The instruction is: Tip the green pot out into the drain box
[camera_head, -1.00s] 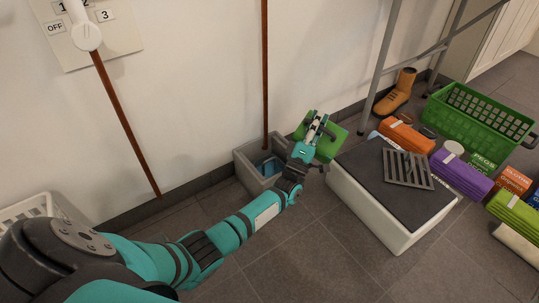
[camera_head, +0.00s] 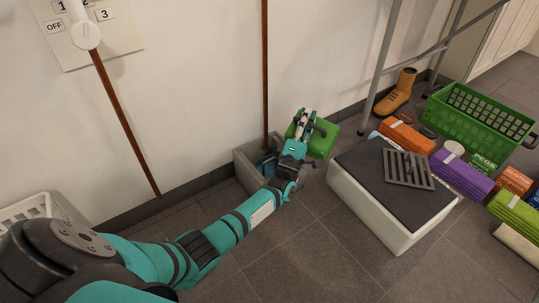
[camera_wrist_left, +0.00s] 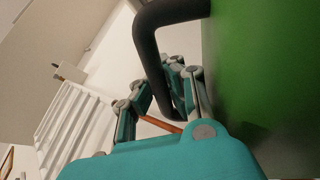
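The green pot (camera_head: 322,140) is off the floor, tilted, above the right rim of the grey drain box (camera_head: 244,172). My left gripper (camera_head: 304,120) is at the pot's dark handle (camera_wrist_left: 143,45). In the left wrist view, the fingers (camera_wrist_left: 172,85) close around this handle, and the pot's green side (camera_wrist_left: 265,70) fills the right. The drain box stands on the floor against the wall, with something blue inside it. My arm covers part of the box's opening. The pot's mouth and contents cannot be made out. My right gripper is not in view.
A white box with a dark top (camera_head: 388,210) stands right of the pot, with a metal grate (camera_head: 408,170) on it. A brown pipe (camera_head: 265,70) runs down the wall behind the drain box. A green basket (camera_head: 475,120) and a boot (camera_head: 397,92) are farther right.

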